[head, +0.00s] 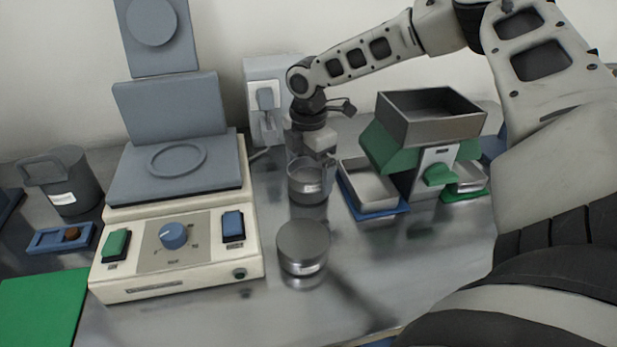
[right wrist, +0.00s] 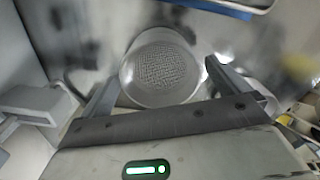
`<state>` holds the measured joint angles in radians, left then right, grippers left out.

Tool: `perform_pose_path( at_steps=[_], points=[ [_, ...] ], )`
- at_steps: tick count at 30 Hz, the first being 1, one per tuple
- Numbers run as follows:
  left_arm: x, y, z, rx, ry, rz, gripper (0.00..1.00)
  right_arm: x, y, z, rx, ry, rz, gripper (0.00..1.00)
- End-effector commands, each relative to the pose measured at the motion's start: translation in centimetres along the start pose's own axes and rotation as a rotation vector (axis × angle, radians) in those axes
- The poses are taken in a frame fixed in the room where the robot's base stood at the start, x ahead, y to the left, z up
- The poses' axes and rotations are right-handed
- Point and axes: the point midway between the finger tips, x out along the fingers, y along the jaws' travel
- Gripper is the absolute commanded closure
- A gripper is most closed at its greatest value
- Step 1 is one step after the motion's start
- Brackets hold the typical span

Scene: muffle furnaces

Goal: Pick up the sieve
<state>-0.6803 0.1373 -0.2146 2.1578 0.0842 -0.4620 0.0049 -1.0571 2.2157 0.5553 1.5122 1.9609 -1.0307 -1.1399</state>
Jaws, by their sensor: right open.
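The sieve (head: 307,186) is a small round metal cup standing upright on the grey bench, right of the cream machine. In the right wrist view its round mesh bottom (right wrist: 160,66) shows through the open top. My right gripper (head: 312,165) points down over the sieve, with its fingers at the rim. In the right wrist view the open fingers (right wrist: 160,82) lie on either side of the sieve, apart from each other. Whether they touch its wall cannot be told. My left gripper is not in view.
A lidded metal tin (head: 303,240) stands in front of the sieve. The cream machine (head: 185,275) with a grey plate stands at left. A metal tray (head: 370,183) on a blue base and a green device with a hopper (head: 428,120) stand at right. A white device (head: 265,75) stands behind.

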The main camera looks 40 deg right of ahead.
Motion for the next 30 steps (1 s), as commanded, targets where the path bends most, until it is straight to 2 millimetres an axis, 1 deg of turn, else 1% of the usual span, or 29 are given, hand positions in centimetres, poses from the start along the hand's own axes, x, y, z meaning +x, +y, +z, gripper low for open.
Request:
perform_pose_path(
  at_steps=[3,8,9,11,12,13,14,23,26,30],
  points=[
    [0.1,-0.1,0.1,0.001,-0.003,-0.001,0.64,0.6,0.0,0.0,0.0,-0.001,0.001,0.0],
    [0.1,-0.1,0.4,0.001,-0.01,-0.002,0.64,0.6,0.0,0.0,0.0,-0.001,0.001,0.0],
    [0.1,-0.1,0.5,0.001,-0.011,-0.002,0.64,0.6,0.0,0.0,0.0,0.0,0.001,0.03],
    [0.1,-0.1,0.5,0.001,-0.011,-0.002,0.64,0.6,0.0,0.0,0.0,0.0,0.001,0.19],
    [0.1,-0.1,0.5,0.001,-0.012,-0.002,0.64,0.6,0.0,0.0,0.0,0.0,0.001,0.31],
    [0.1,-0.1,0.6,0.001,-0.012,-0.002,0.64,0.6,0.0,0.0,0.0,0.0,0.001,0.39],
    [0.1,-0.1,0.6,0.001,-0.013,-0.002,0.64,0.5,0.0,0.0,0.0,0.0,0.001,0.44],
    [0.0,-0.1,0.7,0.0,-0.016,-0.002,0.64,0.2,0.1,0.0,0.0,0.001,0.003,0.44],
    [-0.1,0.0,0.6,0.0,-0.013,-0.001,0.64,-0.8,0.1,0.0,0.001,0.002,0.005,0.44],
    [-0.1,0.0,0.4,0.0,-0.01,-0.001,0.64,-3.5,0.1,-0.1,0.0,0.002,0.007,0.44]
  ],
)
